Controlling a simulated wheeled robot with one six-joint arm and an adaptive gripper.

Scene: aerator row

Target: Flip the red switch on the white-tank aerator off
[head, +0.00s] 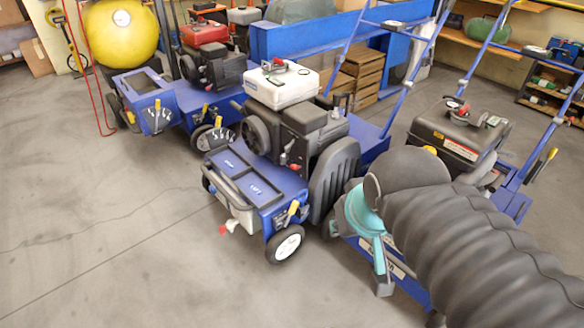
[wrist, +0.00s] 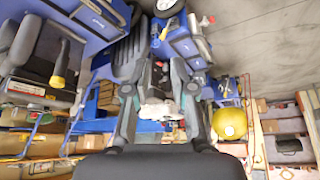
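The white-tank aerator stands mid-picture in the head view, with a white tank (head: 282,88) above a dark engine (head: 300,130) and a blue body. A small red part, likely the red switch (head: 293,168), shows on the engine's front side; its position is too small to tell. The white tank also shows, inverted, between my fingers in the wrist view (wrist: 155,113). My gripper (wrist: 158,68) is open and empty, its fingers apart. In the head view its teal and grey part hangs right of this aerator, partly hidden by my arm.
A red-tank aerator (head: 203,35) stands to the left, with a yellow ball-shaped tank (head: 122,32) beyond. A black-tank aerator (head: 455,135) stands to the right, close to my arm. Blue handle bars rise behind the machines. The grey floor (head: 100,240) at front left is clear.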

